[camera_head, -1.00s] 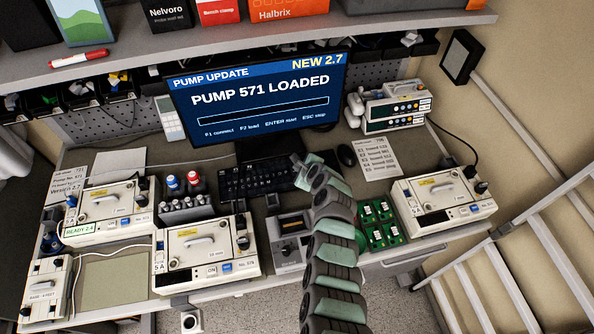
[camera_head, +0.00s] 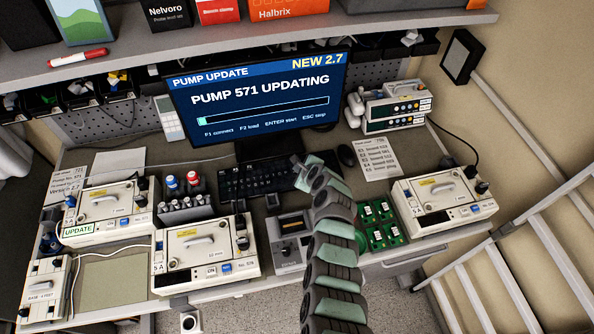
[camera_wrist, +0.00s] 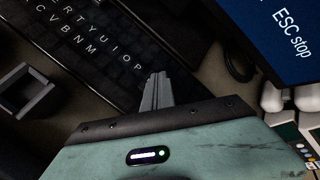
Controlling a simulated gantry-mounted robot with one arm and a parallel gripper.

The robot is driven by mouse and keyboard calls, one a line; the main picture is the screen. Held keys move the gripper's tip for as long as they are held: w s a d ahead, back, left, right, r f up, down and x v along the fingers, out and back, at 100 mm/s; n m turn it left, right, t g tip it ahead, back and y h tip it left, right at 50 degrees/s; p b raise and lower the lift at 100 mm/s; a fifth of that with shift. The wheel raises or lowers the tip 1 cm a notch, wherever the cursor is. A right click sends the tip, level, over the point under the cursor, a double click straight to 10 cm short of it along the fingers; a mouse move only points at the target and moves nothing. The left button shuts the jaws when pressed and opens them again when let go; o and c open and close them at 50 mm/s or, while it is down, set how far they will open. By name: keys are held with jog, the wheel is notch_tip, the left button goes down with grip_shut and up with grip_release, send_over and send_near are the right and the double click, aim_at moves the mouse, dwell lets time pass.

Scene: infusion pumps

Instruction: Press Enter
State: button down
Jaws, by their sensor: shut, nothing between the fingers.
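The keyboard (camera_head: 246,181) lies on the desk below the monitor. My gripper (camera_wrist: 155,78) is shut and empty, with its fingertips over the right part of the keyboard (camera_wrist: 75,45), close to the letter P, in the wrist view. In the head view my gripper (camera_head: 297,160) is at the keyboard's right end. The Enter key itself cannot be made out; the fingers cover that area. Whether the tips touch a key I cannot tell. The monitor (camera_head: 262,95) reads "PUMP 571 UPDATING" with a short green piece of progress bar at the left.
The left pump (camera_head: 108,208) shows a green "UPDATE" label. Another pump (camera_head: 205,255) stands front centre and one (camera_head: 443,200) at right. Green circuit boards (camera_head: 381,225) lie right of my arm.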

jog(key=shift+r, duration=0.15)
jog(key=shift+r+p, duration=0.65)
jog(key=shift+p, duration=0.25)
jog(key=shift+r, duration=0.1)
notch_tip(320, 180, up, 5)
jog(key=p, duration=0.5)
